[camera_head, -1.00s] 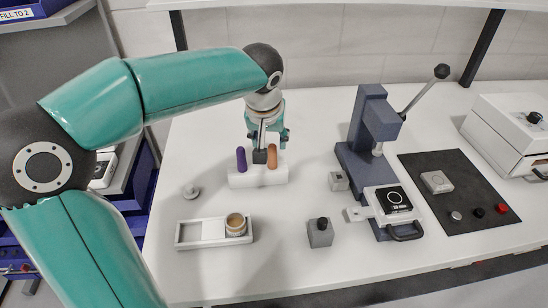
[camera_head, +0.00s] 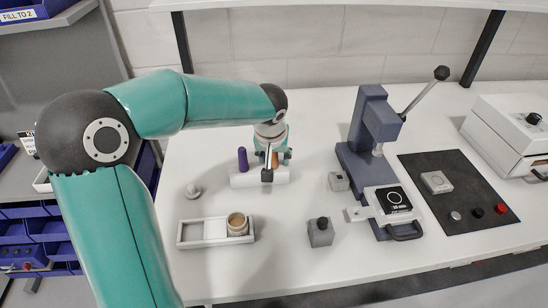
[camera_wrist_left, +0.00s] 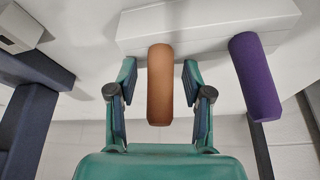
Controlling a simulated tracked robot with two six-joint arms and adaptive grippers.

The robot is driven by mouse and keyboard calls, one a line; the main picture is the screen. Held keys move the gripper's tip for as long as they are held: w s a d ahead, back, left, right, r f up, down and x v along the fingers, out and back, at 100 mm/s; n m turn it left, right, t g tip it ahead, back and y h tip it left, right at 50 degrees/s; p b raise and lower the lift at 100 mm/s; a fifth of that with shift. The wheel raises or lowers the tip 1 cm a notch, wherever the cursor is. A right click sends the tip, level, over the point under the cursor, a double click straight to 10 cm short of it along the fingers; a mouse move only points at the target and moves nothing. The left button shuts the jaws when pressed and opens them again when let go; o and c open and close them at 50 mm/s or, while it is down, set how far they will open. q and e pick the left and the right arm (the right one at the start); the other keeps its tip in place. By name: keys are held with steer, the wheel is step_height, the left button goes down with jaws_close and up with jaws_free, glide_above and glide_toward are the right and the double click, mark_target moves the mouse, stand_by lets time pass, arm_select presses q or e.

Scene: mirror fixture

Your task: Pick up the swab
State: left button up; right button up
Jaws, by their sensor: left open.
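An orange cylinder (camera_head: 275,160) and a purple cylinder (camera_head: 242,159) stand upright in a white block holder (camera_head: 245,179). I cannot tell by shape which is the swab. My left gripper (camera_head: 273,154) is over the holder at the orange cylinder, partly hiding it. In the left wrist view, the gripper (camera_wrist_left: 160,82) is open. Its two fingers are on either side of the orange cylinder (camera_wrist_left: 160,95), with a gap on each side. The purple cylinder (camera_wrist_left: 256,80) is to the right, outside the fingers. My right gripper is not in view.
A white tray (camera_head: 188,243) with a round tan-topped pot (camera_head: 237,224) is in front of the holder. A small grey block (camera_head: 320,232), a blue lever press (camera_head: 367,150) and a dark mat (camera_head: 455,210) are to the right. A small white knob (camera_head: 193,190) is left.

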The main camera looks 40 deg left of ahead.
arm_select(q)
jaws_close()
steer(key=shift+r, duration=0.1)
step_height(320, 180, up, 20)
steer(key=p, duration=0.2)
stand_by(0.5)
